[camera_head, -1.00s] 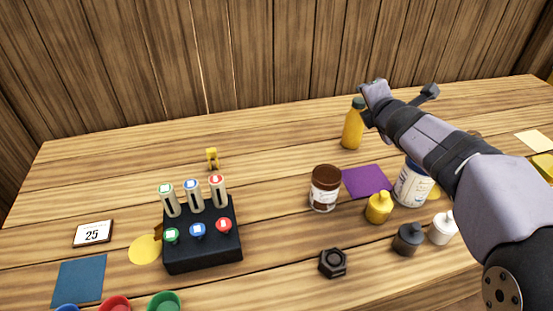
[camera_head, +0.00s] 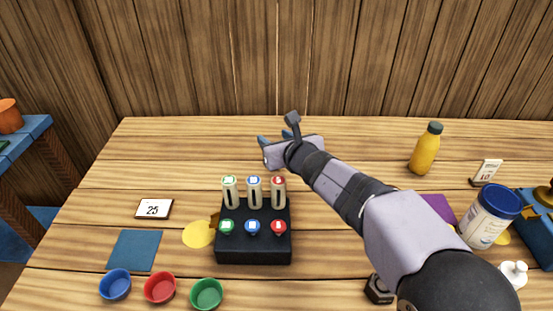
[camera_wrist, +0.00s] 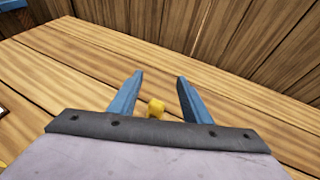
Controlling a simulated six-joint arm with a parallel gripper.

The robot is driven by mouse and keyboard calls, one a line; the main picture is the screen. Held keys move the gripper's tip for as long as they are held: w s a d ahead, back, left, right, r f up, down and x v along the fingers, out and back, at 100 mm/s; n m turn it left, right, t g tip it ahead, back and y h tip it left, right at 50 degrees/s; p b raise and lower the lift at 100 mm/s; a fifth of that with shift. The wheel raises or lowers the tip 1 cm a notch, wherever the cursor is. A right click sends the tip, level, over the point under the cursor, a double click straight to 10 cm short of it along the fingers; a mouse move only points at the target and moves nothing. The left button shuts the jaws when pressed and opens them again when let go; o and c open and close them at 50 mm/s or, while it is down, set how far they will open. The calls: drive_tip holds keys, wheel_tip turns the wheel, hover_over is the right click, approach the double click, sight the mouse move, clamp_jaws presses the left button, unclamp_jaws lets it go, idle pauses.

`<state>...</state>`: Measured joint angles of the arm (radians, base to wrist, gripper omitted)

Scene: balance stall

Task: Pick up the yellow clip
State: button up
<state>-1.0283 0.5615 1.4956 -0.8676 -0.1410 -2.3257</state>
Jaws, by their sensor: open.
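In the wrist view the yellow clip (camera_wrist: 156,108) shows as a small yellow shape on the wooden table, low between my two blue fingers. The gripper's dark front edge lies just below it in the picture and may hide part of it. My gripper (camera_wrist: 155,88) is open, with one finger on each side of the clip in the picture. I cannot tell how far above or behind the clip the fingers are. In the head view my gripper (camera_head: 271,141) is over the back of the table, and the clip is hidden there.
A black rack (camera_head: 254,245) with several coloured-top tubes stands in front of my gripper. An orange bottle (camera_head: 425,153) stands at the right. Blue (camera_head: 115,286), red (camera_head: 160,288) and green (camera_head: 206,295) cups sit at the front left. The back left of the table is clear.

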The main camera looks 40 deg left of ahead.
drive_tip(key=shift+f+b, duration=0.7)
drive_tip(key=shift+f, duration=0.65)
drive_tip(key=shift+f, duration=0.1)
wheel_tip(320, 180, down, 3)
drive_tip(key=shift+f+b, duration=0.1)
drive_tip(key=shift+b, duration=1)
drive_tip(key=shift+w+a+f, duration=0.1)
drive_tip(key=shift+f, duration=0.2)
drive_tip(key=shift+p+x, duration=0.6)
drive_tip(key=shift+x, duration=0.7)
drive_tip(key=shift+r, duration=0.2)
drive_tip(key=c, duration=1.1)
